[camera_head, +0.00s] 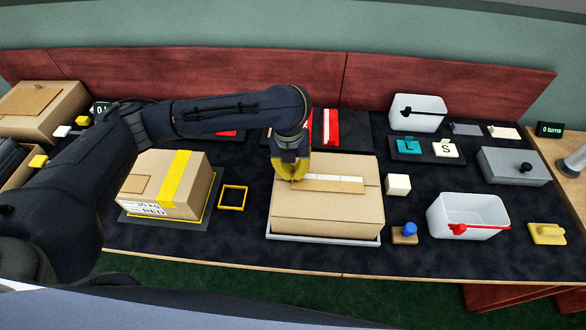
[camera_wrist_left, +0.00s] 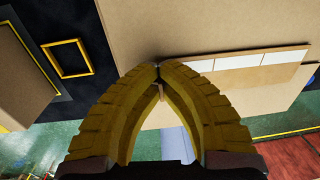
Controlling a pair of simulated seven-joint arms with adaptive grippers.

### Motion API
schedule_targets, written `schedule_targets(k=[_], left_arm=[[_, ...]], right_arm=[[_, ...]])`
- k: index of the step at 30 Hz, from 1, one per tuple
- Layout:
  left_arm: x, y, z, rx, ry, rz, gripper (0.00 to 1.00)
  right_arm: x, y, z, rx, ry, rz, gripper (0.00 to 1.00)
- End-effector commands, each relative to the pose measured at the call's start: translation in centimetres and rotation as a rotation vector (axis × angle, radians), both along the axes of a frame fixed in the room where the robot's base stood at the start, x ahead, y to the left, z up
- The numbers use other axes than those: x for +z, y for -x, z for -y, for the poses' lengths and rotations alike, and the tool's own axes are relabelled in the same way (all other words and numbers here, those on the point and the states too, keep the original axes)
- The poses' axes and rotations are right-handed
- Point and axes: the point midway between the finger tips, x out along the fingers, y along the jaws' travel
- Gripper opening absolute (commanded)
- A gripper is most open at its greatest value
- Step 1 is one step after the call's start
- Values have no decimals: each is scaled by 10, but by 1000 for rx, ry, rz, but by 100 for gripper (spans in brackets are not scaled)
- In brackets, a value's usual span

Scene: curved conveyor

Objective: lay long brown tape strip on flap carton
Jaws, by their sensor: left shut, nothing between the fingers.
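The flap carton (camera_head: 325,212) stands in the middle of the table on a pale tray, its top closed. A long brown tape strip (camera_head: 350,188) lies along the top, with white patches beside or on it. In the left wrist view the strip (camera_wrist_left: 205,65) runs across the carton top (camera_wrist_left: 215,25) to the right from near my fingertips. My left gripper (camera_head: 293,180) is at the left end of the strip. In the left wrist view its yellow fingers (camera_wrist_left: 158,68) meet at the tips with nothing between them. Whether the tips touch the carton is unclear. My right gripper is not in view.
A carton with yellow tape (camera_head: 168,184) sits left, beside a yellow square frame (camera_head: 233,197). A white cube (camera_head: 398,185) and a blue-knobbed block (camera_head: 405,233) stand close right of the flap carton. White bins (camera_head: 468,215) and a grey box (camera_head: 512,166) are farther right.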

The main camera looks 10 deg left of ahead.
Motion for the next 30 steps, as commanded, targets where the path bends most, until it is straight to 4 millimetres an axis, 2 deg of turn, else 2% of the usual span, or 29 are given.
schedule_targets(k=[14, 22, 30], left_arm=[[-2, 0, 0, 0, 0, 0, 0], [-2, 0, 0, -1, 0, 0, 31], [-1, 0, 0, -1, 0, 1, 31]], right_arm=[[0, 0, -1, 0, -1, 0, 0], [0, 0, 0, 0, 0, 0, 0], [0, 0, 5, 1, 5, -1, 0]])
